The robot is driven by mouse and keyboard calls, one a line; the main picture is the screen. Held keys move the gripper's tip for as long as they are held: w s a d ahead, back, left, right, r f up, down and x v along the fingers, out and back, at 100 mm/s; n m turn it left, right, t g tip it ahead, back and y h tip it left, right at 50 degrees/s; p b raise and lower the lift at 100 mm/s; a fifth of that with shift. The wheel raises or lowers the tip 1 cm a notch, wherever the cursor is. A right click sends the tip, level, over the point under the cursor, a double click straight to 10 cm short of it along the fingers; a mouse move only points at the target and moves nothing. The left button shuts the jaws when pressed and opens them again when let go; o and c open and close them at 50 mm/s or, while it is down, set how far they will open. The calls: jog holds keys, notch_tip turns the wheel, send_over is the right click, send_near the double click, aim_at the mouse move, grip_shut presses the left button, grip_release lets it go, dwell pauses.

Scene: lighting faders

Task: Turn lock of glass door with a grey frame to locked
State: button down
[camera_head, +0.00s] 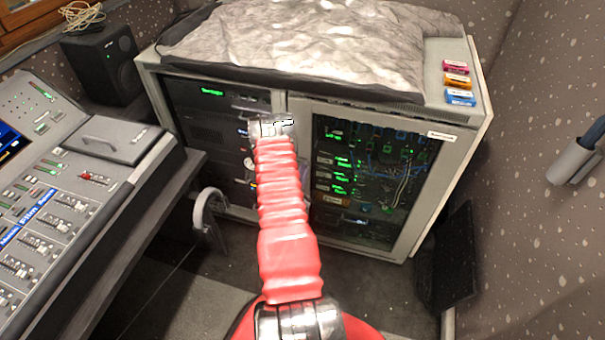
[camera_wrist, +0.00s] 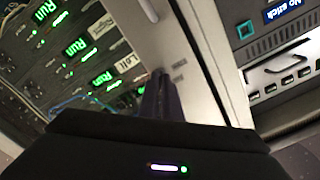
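The glass door with a grey frame (camera_head: 425,148) is at the right of the rack cabinet in the head view, closed, with lit equipment behind the glass. In the wrist view its light grey frame (camera_wrist: 184,50) runs down beside the glass. My gripper (camera_wrist: 161,84) has its dark fingers close together at the frame's edge, beside two small printed marks too blurred to read. The lock itself is not clearly seen; my fingers cover that spot. I cannot tell whether they grip it. In the head view my red arm hides the gripper.
A mixing desk (camera_head: 50,205) with faders stands at the left, with a black speaker (camera_head: 101,60) behind it. A dark panel (camera_head: 455,258) stands right of the cabinet.

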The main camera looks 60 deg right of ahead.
jog(key=shift+s+f+n, duration=0.1)
jog(key=shift+f+n, duration=0.05)
jog(key=shift+n, duration=1.8)
jog(key=shift+s+f+n, duration=0.1)
jog(key=shift+n, duration=1.85)
jog(key=c, duration=2)
grip_release()
jog(key=shift+w+r, duration=0.15)
jog(key=shift+a, duration=0.15)
jog(key=a, duration=0.4)
jog(key=s+a, duration=0.1)
jog(key=a, duration=0.4)
jog(key=s+a, duration=0.1)
jog(key=a, duration=0.3)
jog(key=shift+s+a, duration=0.1)
jog(key=shift+a, duration=0.1)
